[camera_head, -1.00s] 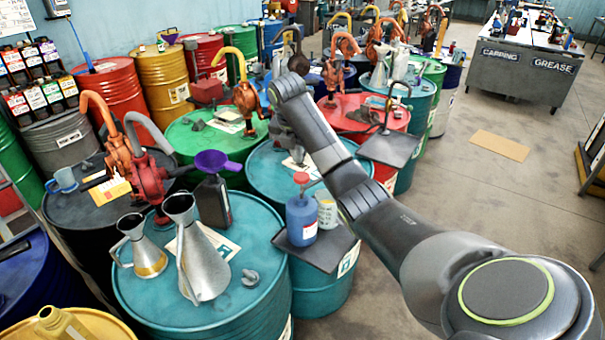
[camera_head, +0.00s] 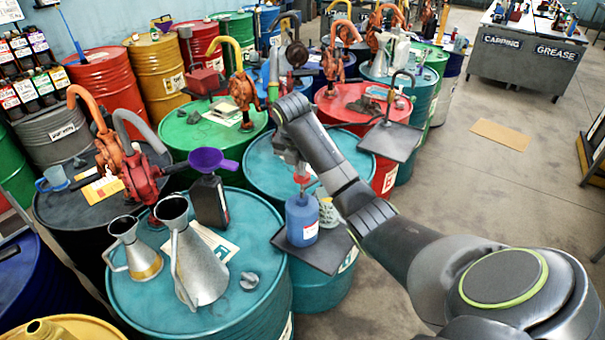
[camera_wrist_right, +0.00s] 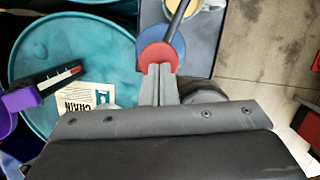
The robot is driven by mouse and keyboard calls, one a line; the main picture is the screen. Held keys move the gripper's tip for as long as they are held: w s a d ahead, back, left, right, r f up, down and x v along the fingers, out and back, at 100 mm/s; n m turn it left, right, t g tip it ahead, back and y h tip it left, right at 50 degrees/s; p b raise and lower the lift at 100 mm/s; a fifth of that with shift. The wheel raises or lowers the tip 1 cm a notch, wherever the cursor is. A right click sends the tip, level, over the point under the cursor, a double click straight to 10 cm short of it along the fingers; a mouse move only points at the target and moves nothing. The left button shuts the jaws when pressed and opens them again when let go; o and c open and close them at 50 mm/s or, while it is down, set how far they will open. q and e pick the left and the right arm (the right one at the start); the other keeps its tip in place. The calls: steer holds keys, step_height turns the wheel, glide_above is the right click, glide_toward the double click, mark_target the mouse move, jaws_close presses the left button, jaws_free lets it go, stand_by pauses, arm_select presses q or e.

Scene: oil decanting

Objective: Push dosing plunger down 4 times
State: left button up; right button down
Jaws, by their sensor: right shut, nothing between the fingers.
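The blue dosing bottle (camera_head: 301,222) stands upright on a dark tray at the front edge of a teal drum. Its red plunger (camera_head: 302,179) is on top. My right gripper (camera_head: 299,169) points down at the plunger, shut and empty, its tips at or just above the red top; I cannot tell whether they touch. In the right wrist view, the shut fingers (camera_wrist_right: 158,72) overlap the near edge of the round red plunger top (camera_wrist_right: 158,54), with the blue bottle (camera_wrist_right: 179,46) around it. My left gripper is not in view.
A pale cup (camera_head: 327,213) stands close beside the bottle on the dark tray (camera_head: 325,262). Left are a dark bottle (camera_head: 209,203) with a purple funnel (camera_head: 212,160) and metal jugs (camera_head: 195,262). Drums with hand pumps stand behind. The floor at right is mostly clear.

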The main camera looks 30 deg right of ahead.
steer(key=shift+a+f, duration=0.1)
steer(key=shift+f, duration=1.2)
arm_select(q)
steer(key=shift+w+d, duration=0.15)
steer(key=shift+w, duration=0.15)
arm_select(e)
steer(key=a, duration=0.1)
steer(key=s+a+r, duration=0.1)
steer(key=shift+s+a, duration=0.3)
